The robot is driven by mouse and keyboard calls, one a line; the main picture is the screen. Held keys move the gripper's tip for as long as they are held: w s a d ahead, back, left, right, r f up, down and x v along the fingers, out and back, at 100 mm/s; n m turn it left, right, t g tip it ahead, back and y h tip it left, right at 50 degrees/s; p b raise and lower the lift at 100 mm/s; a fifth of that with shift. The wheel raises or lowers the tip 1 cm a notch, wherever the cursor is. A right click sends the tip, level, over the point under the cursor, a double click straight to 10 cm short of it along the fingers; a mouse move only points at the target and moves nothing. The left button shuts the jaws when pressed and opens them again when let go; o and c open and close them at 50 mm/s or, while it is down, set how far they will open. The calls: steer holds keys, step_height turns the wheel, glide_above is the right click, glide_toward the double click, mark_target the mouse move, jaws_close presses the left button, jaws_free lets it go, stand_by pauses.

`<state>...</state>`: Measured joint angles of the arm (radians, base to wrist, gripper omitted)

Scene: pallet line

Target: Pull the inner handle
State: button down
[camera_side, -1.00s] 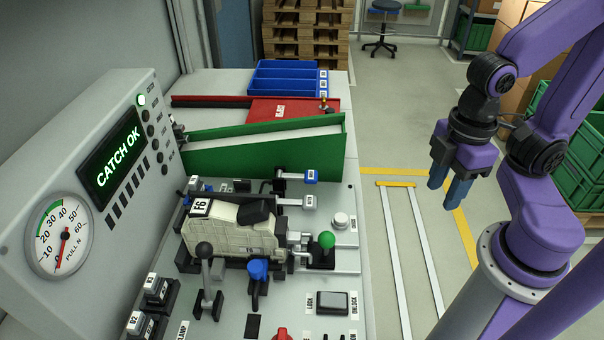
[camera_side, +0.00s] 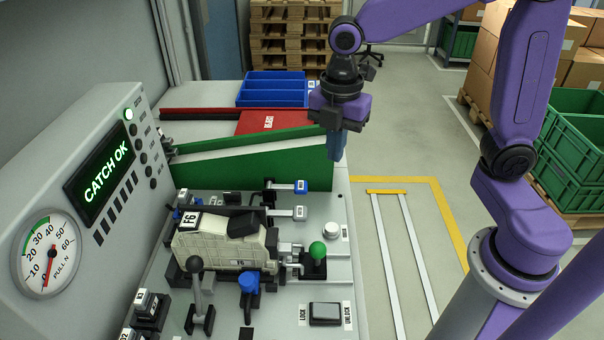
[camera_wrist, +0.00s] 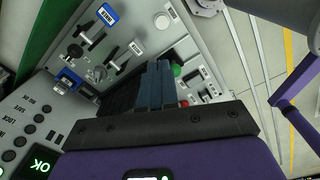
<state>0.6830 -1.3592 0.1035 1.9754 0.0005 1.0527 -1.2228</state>
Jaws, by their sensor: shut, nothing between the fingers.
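A cream housing (camera_side: 215,245) marked F6 sits in a fixture on the bench, with a black piece (camera_side: 243,224) on top. Around it are a black-knobbed lever (camera_side: 195,266), a blue-knobbed one (camera_side: 248,284) and a green knob (camera_side: 317,250). Behind are a blue-tagged (camera_side: 300,187) and a grey-tagged lever (camera_side: 299,213). My gripper (camera_side: 336,156) is shut and empty, pointing down above the bench's right edge, apart from all levers. In the wrist view its fingers (camera_wrist: 158,66) cover part of the fixture; the green knob (camera_wrist: 177,70) shows beside them.
A console (camera_side: 90,150) with a gauge and a "CATCH OK" screen stands at left. A green-walled chute (camera_side: 240,165), red plate (camera_side: 268,121) and blue bin (camera_side: 275,88) lie behind. A grey switch (camera_side: 325,313) is at front.

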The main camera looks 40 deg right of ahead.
mark_target(304, 185)
steer(key=w+d+n, duration=0.2)
steer(key=w+n, duration=0.3)
steer(key=w, duration=0.6)
steer(key=shift+f, duration=0.15)
steer(key=shift+s, duration=0.1)
step_height(304, 185, down, 14)
steer(key=shift+f, duration=0.1)
stand_by(0.4)
steer(key=shift+s+d+f+t+y, duration=0.1)
steer(key=shift+s+f+t+y, duration=0.05)
steer(key=shift+f+t+y, duration=0.25)
steer(key=shift+s+d+f+t+y, duration=0.15)
steer(key=shift+f+t+y, duration=0.15)
steer(key=shift+f+y, duration=0.15)
steer(key=shift+s+d+f, duration=0.1)
steer(key=shift+f, duration=1.05)
steer(key=shift+s, duration=0.1)
steer(key=s+d+v, duration=0.1)
steer(key=s+v, duration=0.1)
steer(key=v, duration=1.2)
steer(key=shift+d+f, duration=0.3)
steer(key=shift+d, duration=0.1)
